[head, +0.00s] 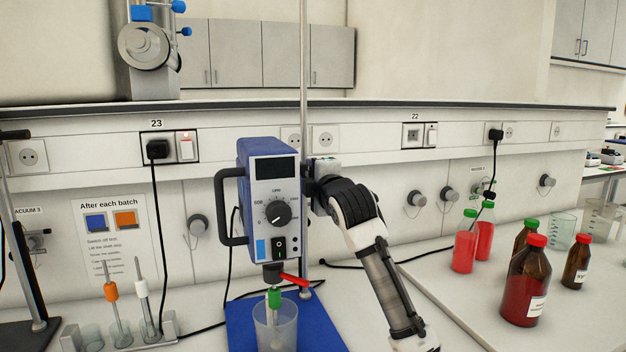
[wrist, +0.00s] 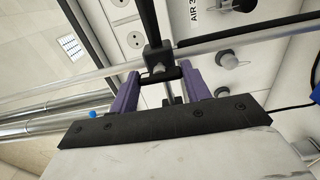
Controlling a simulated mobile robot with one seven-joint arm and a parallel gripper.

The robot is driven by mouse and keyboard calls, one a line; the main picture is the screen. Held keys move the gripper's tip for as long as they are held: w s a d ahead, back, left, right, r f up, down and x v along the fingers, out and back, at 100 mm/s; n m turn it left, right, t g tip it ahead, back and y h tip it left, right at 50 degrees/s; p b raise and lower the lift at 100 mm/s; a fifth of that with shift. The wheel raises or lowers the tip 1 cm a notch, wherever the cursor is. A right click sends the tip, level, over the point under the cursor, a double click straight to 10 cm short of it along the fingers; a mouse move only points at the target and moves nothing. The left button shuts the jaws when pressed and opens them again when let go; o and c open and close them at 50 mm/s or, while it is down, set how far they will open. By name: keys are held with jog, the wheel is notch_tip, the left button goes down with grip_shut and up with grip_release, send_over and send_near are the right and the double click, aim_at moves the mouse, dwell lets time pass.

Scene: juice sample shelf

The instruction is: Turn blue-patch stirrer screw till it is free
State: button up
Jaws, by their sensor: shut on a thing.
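The stirrer (head: 268,200) has a blue top, a dial and a blue patch (head: 261,248) on its front. It is mounted at the upright rod (head: 304,80), with a clamp (head: 325,166) just right of its body. My gripper reaches up to this clamp from the right in the head view, its fingertips mostly hidden by my wrist. In the wrist view my gripper (wrist: 160,74) has its two purple fingers on either side of the clamp screw's dark crosspiece (wrist: 165,76), shut on it. The dark clamp block (wrist: 157,53) is just beyond. The screw's thread is hidden.
A clear beaker (head: 275,328) stands under the stirrer on a blue base (head: 322,318). A red lever (head: 294,280) sticks out at the chuck. Red bottles (head: 526,285) stand on the right bench. A paddle rack (head: 120,335) stands at left. A black cable crosses the bench.

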dwell(0.4)
jog(key=o, duration=1)
jog(key=shift+s, duration=0.1)
jog(key=b+v, duration=0.4)
jog(key=v, duration=0.9)
jog(key=shift+s+b, duration=0.3)
jog(key=shift+b, duration=0.05)
jog(key=shift+d, duration=0.1)
